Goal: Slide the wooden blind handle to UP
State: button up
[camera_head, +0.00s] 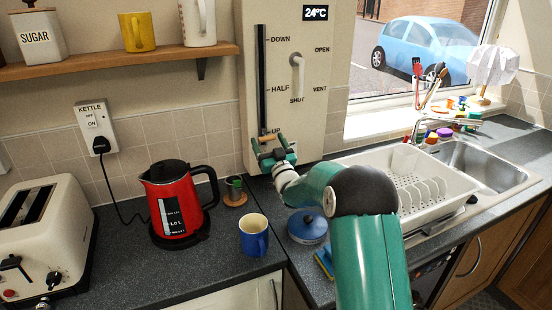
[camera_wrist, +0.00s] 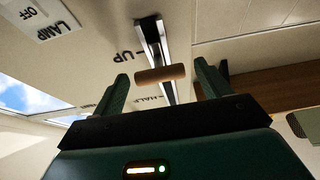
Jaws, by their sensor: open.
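The wooden blind handle (camera_wrist: 160,75) is a short brown cylinder lying across a dark slot with metal edges (camera_wrist: 150,32). In the head view the slot (camera_head: 262,75) runs upright on a cream panel, marked DOWN at the top, HALF in the middle and UP at the bottom. The handle (camera_head: 267,137) shows there near the UP mark, partly hidden by my gripper (camera_head: 268,147). In the wrist view my gripper (camera_wrist: 163,88) is open, with one finger on each side of the handle. Gaps show between the fingers and the handle.
Below are a red kettle (camera_head: 176,203), a blue mug (camera_head: 253,236) and a blue-lidded pot (camera_head: 307,226). A white dish rack (camera_head: 432,205) stands right of my arm.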

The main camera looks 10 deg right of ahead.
jog(key=v, duration=1)
jog(key=shift+d+f, duration=0.1)
jog(key=s+r+m+g+h, duration=0.1)
jog(key=s+r+g+h, duration=0.3)
jog(key=s+r+g, duration=0.6)
jog(key=s+a+f+g, duration=0.1)
jog(key=s+f+g, duration=0.2)
jog(key=s, duration=1.3)
jog(key=s+a+f+m+g, duration=0.1)
jog(key=s+f+g, duration=0.2)
jog(key=s, duration=1.4)
jog(key=shift+f, duration=0.25)
